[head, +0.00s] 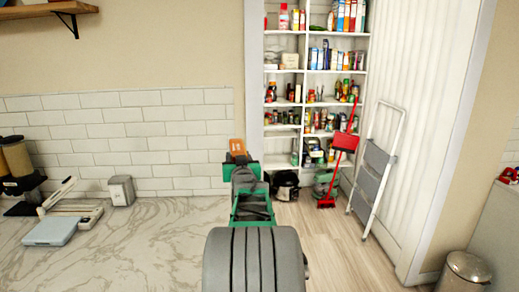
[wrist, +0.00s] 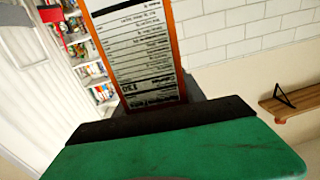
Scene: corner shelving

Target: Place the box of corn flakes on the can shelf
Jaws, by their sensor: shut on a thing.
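An orange box (head: 237,145), which I take to be the corn flakes, is held upright at the end of my arm in the head view. In the wrist view the box (wrist: 140,50) shows a white nutrition panel with orange edges. My gripper (head: 240,160) is shut on its lower end; the green and black gripper body (wrist: 165,118) fills the lower wrist view. The pantry shelving (head: 306,75) stands beyond, to the right of the gripper and apart from the box. Its shelves hold cans, jars, bottles and boxes; which one is the can shelf is too small to tell.
A marble counter (head: 150,245) lies below and left, with a scale (head: 55,228) and a small metal holder (head: 121,190). A stepladder (head: 378,165), red broom and dustpan (head: 345,141) and dark pot (head: 285,186) stand by the pantry. Wood floor (head: 330,235) is open in front.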

